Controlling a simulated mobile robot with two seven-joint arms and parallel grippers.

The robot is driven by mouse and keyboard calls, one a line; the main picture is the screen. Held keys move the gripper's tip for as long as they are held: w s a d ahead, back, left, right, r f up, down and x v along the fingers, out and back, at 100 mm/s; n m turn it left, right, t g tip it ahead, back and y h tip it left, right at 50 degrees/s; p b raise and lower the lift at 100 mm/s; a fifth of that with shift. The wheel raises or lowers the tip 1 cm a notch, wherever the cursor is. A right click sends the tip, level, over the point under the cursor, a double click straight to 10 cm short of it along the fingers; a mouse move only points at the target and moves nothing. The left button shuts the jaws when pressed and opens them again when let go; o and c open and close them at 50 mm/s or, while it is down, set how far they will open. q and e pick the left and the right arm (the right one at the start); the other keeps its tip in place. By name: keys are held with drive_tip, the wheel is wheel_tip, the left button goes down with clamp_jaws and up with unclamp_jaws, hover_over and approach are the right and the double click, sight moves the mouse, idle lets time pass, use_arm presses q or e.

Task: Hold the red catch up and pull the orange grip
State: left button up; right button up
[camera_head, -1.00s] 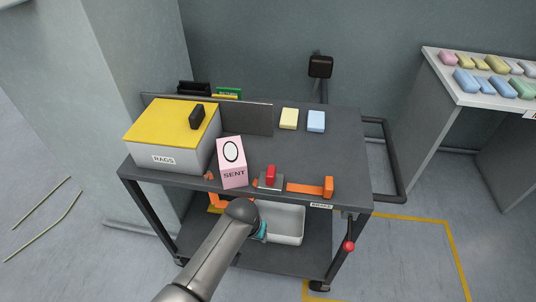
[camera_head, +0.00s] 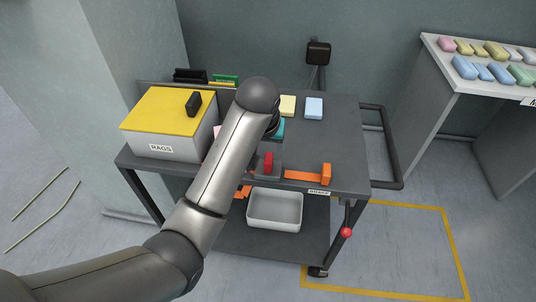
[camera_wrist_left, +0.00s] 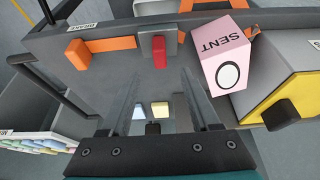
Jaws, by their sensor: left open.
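The red catch (camera_head: 268,162) stands upright on a small grey plate at the cart top's front edge; it also shows in the left wrist view (camera_wrist_left: 159,51). The orange grip (camera_head: 326,174) is an upright block at the right end of a flat orange strip, and appears left of the catch in the wrist view (camera_wrist_left: 77,54). My left gripper (camera_wrist_left: 161,78) is open and empty above the cart top, its fingers pointing toward the catch. The catch lies beyond the fingertips, roughly between their lines, apparently not touched. In the head view my arm hides most of the gripper. My right gripper is not in view.
A pink SENT box (camera_wrist_left: 222,56) stands close beside the catch, mostly hidden by my arm in the head view. The RAGS box (camera_head: 165,135) with yellow lid is at the left. Yellow (camera_head: 288,106) and blue (camera_head: 314,108) blocks lie behind. A red-knobbed lever (camera_head: 346,232) hangs below.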

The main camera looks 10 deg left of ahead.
sight(268, 158)
use_arm(q)
drive_tip(key=x, duration=0.8)
drive_tip(key=shift+f, duration=0.1)
clamp_jaws()
idle(0.4)
